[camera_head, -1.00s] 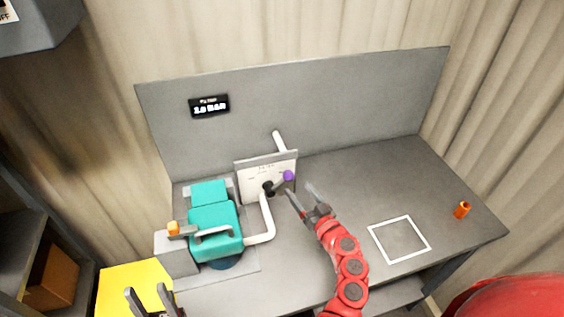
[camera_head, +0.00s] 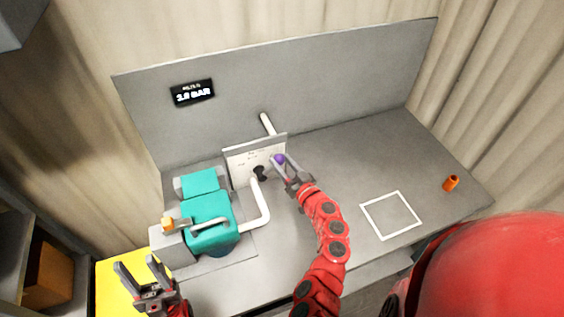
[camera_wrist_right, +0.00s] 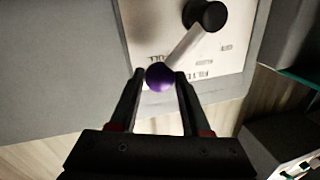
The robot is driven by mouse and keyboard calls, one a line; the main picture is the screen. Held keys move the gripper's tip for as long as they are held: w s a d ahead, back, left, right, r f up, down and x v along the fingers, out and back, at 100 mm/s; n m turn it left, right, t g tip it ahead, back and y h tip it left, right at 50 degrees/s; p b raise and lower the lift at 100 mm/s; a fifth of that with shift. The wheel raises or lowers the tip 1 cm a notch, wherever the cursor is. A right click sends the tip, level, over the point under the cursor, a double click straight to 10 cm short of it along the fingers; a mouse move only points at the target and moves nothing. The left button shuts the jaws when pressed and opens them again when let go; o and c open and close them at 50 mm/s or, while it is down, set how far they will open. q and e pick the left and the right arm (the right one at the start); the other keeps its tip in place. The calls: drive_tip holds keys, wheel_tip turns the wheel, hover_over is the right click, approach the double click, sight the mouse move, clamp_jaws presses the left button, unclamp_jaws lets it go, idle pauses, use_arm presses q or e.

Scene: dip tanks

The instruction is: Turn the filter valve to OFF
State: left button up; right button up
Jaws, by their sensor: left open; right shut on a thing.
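The filter valve has a dark round hub (camera_head: 260,172) on a white labelled plate (camera_head: 240,165), with a lever ending in a purple ball (camera_head: 279,159). In the right wrist view the grey lever (camera_wrist_right: 182,48) runs from the black hub (camera_wrist_right: 205,17) down left to the purple ball (camera_wrist_right: 160,77). My right gripper (camera_head: 281,166) is at the ball; its fingers (camera_wrist_right: 160,80) are on both sides of it. The plate's lettering is too small to read surely. My left gripper (camera_head: 139,272) is open and empty at the lower left, away from the valve.
A teal pump (camera_head: 208,215) with a white pipe (camera_head: 262,210) stands left of the valve. A dark display (camera_head: 192,92) is on the back panel. A white square outline (camera_head: 391,215) and an orange cylinder (camera_head: 451,183) are at right. A yellow surface (camera_head: 108,285) is lower left.

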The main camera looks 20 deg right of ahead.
clamp_jaws()
idle(1.0)
